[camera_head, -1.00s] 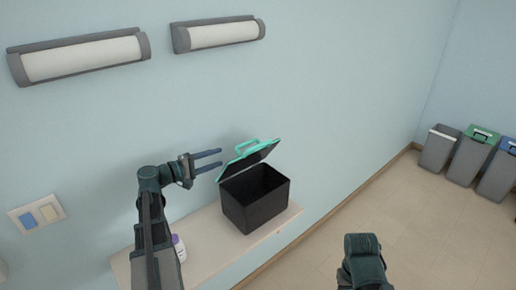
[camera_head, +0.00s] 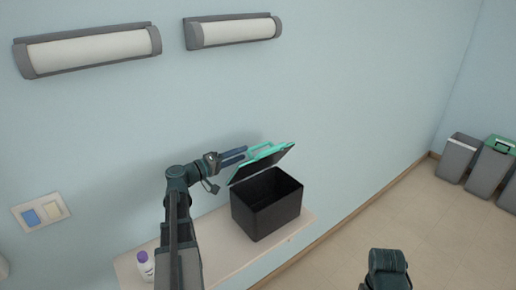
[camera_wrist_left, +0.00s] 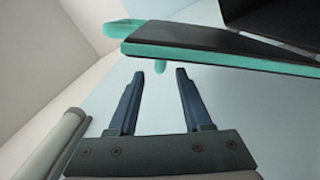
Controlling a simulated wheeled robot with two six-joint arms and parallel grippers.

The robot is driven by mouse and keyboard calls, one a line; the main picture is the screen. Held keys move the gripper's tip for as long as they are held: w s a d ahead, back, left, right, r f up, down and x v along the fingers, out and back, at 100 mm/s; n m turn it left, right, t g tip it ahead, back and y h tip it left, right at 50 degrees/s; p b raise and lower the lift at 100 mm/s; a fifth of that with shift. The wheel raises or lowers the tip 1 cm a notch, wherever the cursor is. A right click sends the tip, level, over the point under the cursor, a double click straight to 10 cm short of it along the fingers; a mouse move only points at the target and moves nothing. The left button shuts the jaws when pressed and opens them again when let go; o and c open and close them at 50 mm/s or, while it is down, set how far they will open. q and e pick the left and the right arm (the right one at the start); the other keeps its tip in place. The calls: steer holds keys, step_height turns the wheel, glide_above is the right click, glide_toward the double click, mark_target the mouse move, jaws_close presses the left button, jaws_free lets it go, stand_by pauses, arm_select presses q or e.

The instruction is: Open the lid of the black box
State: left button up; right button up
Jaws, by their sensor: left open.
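The black box (camera_head: 262,213) stands on a pale shelf against the wall, with its dark inside showing. Its lid (camera_head: 262,163), dark with a teal rim and a teal handle, is raised and tilted up at the back of the box. My left gripper (camera_head: 243,155) is open and empty beside the lid's left end, close to the handle. In the left wrist view my left gripper (camera_wrist_left: 160,72) has its fingers apart, with the lid's teal edge (camera_wrist_left: 220,60) just beyond them; I cannot tell if they touch. My right gripper is out of view.
Grey bins (camera_head: 458,158) stand on the floor at the right. A switch plate (camera_head: 41,213) and two wall lamps (camera_head: 235,30) are on the wall.

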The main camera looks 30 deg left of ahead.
mark_target(251, 150)
arm_select(q)
steer(key=x, duration=0.8)
steer(key=shift+c, duration=0.3)
jaws_close()
stand_by(1.0)
